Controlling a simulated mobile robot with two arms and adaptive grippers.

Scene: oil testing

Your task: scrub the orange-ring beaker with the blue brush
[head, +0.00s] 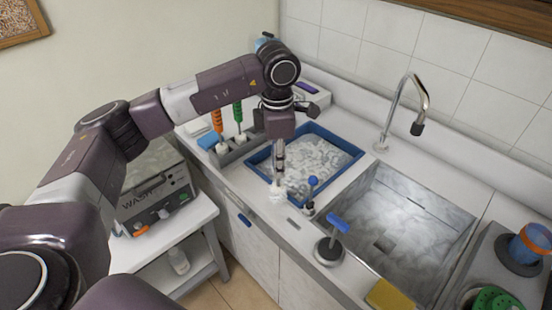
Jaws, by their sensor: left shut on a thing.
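My left gripper (279,158) points down over the front edge of the counter, in front of the blue-rimmed tray. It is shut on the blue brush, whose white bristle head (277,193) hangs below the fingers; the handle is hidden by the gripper. The orange-ring beaker (531,241) is at the far right, past the sink, on a dark round base; it shows blue and orange. It is far from the brush. My right gripper is not in view.
A grey rack (238,152) holds an orange and a green brush. The blue tray (262,157) has pale contents. A yellow sponge (390,295) lies in front.

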